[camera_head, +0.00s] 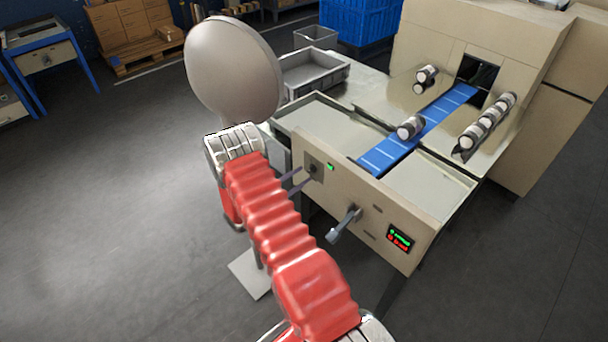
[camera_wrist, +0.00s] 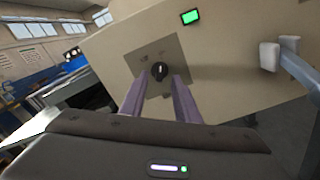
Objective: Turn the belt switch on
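The switch is a small black rotary knob (camera_wrist: 159,70) with a light mark, on a grey square plate (camera_wrist: 136,57) on the beige machine panel. In the wrist view the mark looks roughly upright. In the head view the plate (camera_head: 309,162) is near the panel's left end. My gripper (camera_wrist: 160,82) is open, its two purple fingers pointing at the panel with the knob showing between their tips. I cannot tell whether they touch the knob. In the head view the gripper (camera_head: 299,178) is partly hidden behind my arm.
A lit green indicator (camera_wrist: 190,17) is beside the plate. A lever handle (camera_head: 345,225) juts out right of the switch, and a display (camera_head: 400,238) is farther right. The blue belt (camera_head: 400,147) runs into the machine housing, with rolls beside it. Open floor lies left.

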